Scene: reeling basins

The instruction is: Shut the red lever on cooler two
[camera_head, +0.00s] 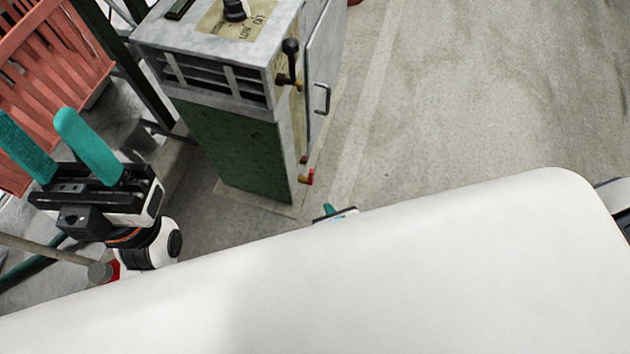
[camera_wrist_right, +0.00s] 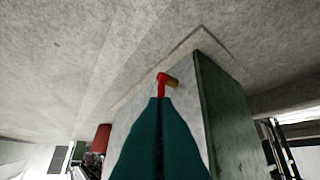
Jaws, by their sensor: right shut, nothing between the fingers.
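The red lever (camera_head: 308,177) sits on a brass stub low on the side of a grey and green cabinet (camera_head: 235,150). I cannot read whether this cabinet is cooler two. In the right wrist view the lever (camera_wrist_right: 161,88) stands just beyond my fingertips, its end overlapped by them; contact cannot be told. My right gripper (camera_wrist_right: 160,101) is shut with nothing between its teal fingers. In the head view only a bit of the right gripper (camera_head: 335,212) shows below the lever, the rest hidden behind my white body. My left gripper (camera_head: 57,142) is open and empty at the left.
The cabinet has a black-knobbed lever (camera_head: 290,62) and a door handle (camera_head: 322,98) higher up. Red slatted furniture (camera_head: 45,75) stands at the far left. A red cylinder (camera_wrist_right: 102,138) shows in the wrist view. The concrete floor (camera_head: 480,90) at the right is clear.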

